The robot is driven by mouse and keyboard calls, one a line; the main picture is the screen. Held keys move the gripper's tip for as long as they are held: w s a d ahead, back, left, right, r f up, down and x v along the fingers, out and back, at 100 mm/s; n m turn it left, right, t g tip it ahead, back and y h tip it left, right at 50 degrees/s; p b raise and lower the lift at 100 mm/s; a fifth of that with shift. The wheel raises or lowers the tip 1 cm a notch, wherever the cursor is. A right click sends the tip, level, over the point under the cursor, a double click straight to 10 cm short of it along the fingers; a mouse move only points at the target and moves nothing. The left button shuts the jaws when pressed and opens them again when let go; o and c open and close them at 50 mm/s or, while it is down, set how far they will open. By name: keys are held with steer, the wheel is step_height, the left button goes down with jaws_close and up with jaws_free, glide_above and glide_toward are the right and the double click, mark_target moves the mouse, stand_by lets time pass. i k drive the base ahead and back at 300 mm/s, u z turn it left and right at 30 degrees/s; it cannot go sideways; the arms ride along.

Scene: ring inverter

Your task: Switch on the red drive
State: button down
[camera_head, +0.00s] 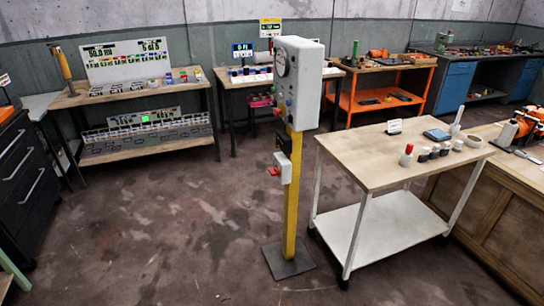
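A grey-white control box (309,85) stands on a yellow post (291,200) in the middle of the view. Its left-facing side carries a round gauge (281,62) and several small coloured buttons or lamps, red, blue and green. A black unit (283,140) sits below it on the post. Lower still is a small white box (284,167) with a red knob or switch (273,171) sticking out to the left. Which part belongs to the red drive, and any switch position, I cannot tell. My gripper is not in view.
A wheeled cart (385,165) stands right of the post, with small jars and a red-topped item (406,155) on it. The post's dark base plate (289,261) rests on the floor. Workbenches line the back wall. Open floor (150,230) lies left of the post.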

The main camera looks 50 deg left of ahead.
mark_target(274, 172)
steer(key=u, duration=0.4)
steer(key=i, duration=1.4)
steer(key=u, duration=1.55)
steer(key=i, duration=1)
steer(key=u, duration=1.8)
steer(key=i, duration=1.2)
steer(key=u, duration=0.5)
